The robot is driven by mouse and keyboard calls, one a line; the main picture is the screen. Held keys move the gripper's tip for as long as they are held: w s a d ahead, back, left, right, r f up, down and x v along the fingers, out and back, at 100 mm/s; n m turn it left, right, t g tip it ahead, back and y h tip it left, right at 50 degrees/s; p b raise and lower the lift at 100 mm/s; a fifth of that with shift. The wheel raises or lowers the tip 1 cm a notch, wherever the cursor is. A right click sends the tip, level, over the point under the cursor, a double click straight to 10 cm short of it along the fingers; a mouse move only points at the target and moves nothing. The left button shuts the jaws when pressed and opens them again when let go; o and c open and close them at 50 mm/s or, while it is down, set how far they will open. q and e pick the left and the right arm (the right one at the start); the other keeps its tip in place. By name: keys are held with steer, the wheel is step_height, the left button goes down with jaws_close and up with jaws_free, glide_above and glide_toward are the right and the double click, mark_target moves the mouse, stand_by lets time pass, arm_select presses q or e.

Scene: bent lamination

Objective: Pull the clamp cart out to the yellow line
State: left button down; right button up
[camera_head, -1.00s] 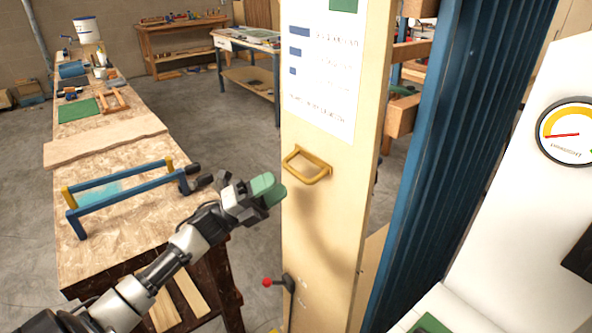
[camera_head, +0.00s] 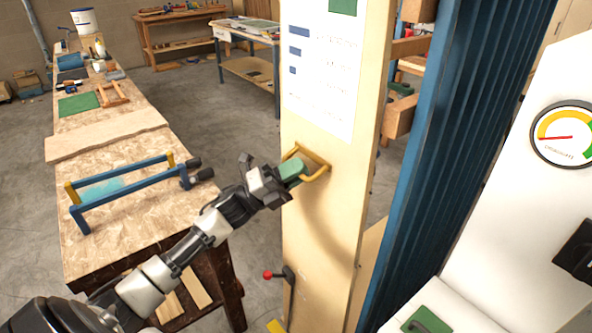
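The clamp cart shows as a tall pale wooden panel (camera_head: 322,215) with a printed sheet near its top. A yellow D-shaped handle (camera_head: 318,175) sticks out from the panel. My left gripper (camera_head: 292,172), with green finger pads, is at the handle's left side, its tips at the bar. One finger hides the other, so I cannot tell whether it is shut on the bar. A lever with a red knob (camera_head: 268,274) is lower on the panel. A small yellow patch (camera_head: 277,326) shows at the bottom edge; I cannot tell whether it is the line. My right gripper is not in view.
A long workbench (camera_head: 140,205) at left holds a blue frame with yellow ends (camera_head: 125,190) and a wooden board (camera_head: 105,132). A blue ribbed post (camera_head: 455,150) and a white machine with a gauge (camera_head: 565,134) stand at right. Grey floor lies between bench and cart.

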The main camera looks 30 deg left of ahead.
arm_select(q)
steer(key=shift+s+a+b, duration=0.15)
steer(key=shift+s+a, duration=0.05)
steer(key=shift+s, duration=0.3)
steer(key=shift+s+a+b, duration=0.15)
steer(key=shift+s, duration=0.3)
steer(key=c, duration=1.5)
jaws_free()
steer(key=shift+s, duration=0.1)
steer(key=o, duration=0.3)
steer(key=shift+w, duration=0.2)
steer(key=shift+o, duration=0.2)
